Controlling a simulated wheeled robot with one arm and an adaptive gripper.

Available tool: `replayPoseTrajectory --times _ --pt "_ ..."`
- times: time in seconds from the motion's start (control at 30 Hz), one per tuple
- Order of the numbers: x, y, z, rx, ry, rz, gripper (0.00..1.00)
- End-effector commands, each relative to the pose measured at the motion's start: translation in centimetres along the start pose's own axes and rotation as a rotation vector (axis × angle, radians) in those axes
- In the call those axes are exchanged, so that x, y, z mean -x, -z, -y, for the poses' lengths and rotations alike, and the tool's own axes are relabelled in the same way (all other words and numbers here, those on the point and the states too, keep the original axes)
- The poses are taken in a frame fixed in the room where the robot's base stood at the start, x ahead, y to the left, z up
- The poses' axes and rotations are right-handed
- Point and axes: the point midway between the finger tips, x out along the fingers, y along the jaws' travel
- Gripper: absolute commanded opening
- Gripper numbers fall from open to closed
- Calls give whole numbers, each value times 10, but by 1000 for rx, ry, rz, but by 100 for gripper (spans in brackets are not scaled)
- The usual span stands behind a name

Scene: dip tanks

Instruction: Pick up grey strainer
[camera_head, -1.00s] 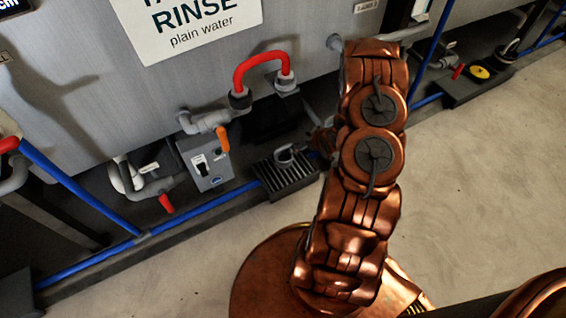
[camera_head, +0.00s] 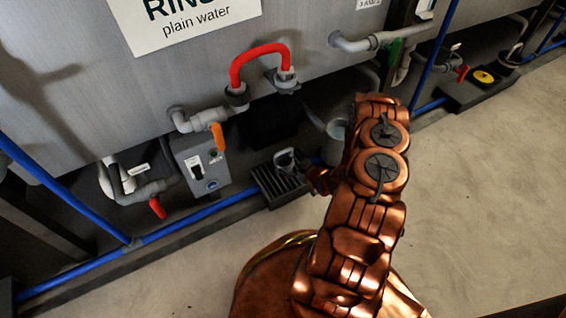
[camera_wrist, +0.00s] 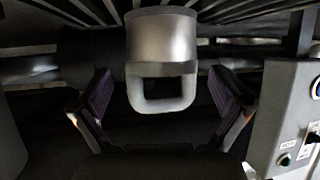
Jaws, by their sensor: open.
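The grey strainer (camera_head: 285,157) sits at the dark slatted grate (camera_head: 272,190) on the floor, below the tank. In the wrist view the strainer (camera_wrist: 162,42) shows as a smooth grey cup with a pale loop handle pointing down the picture. My gripper (camera_head: 318,178) is just right of the strainer in the head view, low by the grate and partly hidden by my arm. In the wrist view my gripper (camera_wrist: 160,100) is open, one dark finger on each side of the handle. I see gaps between the handle and both fingers.
A grey control box (camera_head: 200,165) with an orange-handled valve stands left of the grate; it also shows at the right in the wrist view (camera_wrist: 292,120). A red hose (camera_head: 258,52) loops above. A grey container (camera_head: 334,142) stands behind my arm.

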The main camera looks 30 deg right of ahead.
Motion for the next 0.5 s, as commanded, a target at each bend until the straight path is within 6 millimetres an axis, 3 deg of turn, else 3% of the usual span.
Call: replayPoseTrajectory --times 0.33,0.5 --pt "-40 1 2 3 0 0 100" --pt "-49 2 2 1 0 2 100"
